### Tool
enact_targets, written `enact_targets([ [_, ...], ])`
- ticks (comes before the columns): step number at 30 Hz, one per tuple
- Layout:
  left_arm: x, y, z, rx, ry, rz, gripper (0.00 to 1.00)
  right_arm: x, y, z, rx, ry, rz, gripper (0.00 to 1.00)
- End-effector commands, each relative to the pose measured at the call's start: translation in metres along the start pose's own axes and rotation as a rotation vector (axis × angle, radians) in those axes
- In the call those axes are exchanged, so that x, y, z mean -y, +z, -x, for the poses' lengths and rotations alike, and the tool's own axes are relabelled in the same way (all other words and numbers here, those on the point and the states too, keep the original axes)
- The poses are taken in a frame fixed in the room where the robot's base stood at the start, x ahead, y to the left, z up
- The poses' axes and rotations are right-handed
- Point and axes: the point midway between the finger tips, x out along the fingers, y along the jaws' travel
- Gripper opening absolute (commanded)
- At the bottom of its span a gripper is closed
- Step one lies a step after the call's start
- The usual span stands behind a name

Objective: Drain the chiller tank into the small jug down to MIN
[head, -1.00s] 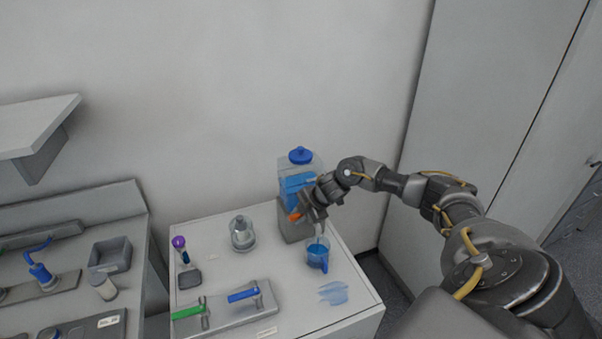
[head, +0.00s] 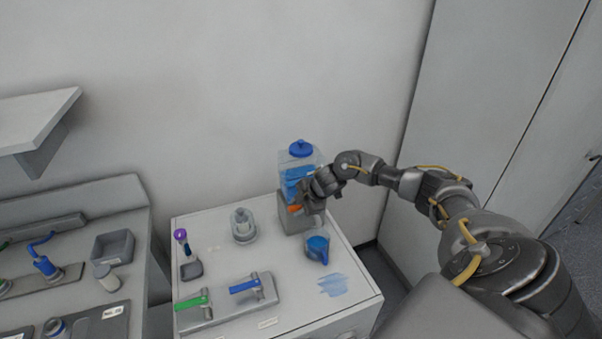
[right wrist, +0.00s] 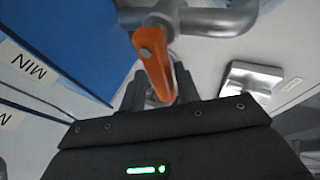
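The chiller tank (head: 299,158), clear with a blue lid and blue liquid, stands on a grey block at the back right of the bench. MIN labels (right wrist: 22,66) show beside it in the right wrist view; the liquid line against them is unclear. The small jug (head: 317,247), holding blue liquid, stands in front of the block. My right gripper (right wrist: 160,92) is at the tank's orange tap lever (right wrist: 152,58). Its fingers straddle the lever's end, seemingly with a gap. In the head view it partly hides the tap. My left gripper is out of view.
A blue puddle (head: 333,286) lies right of centre on the bench (head: 225,262). A glass vessel (head: 243,226), a purple-topped tool (head: 181,237) and a plate with green and blue levers (head: 227,303) stand left of the jug.

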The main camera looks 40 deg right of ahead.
Motion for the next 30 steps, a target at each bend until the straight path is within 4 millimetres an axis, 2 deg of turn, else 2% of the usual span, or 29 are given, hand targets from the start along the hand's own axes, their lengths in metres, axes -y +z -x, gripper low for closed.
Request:
enact_targets([
  [8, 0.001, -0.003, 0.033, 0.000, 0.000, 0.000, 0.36, -0.004, -0.002, 0.034, 0.001, -0.002, 0.001, 0.32],
  [19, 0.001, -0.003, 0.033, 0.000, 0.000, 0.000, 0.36, -0.003, 0.001, 0.071, 0.001, -0.001, 0.001, 0.32],
  [30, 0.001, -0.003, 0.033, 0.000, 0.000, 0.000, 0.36, -0.003, 0.001, 0.078, 0.000, -0.002, 0.000, 0.32],
])
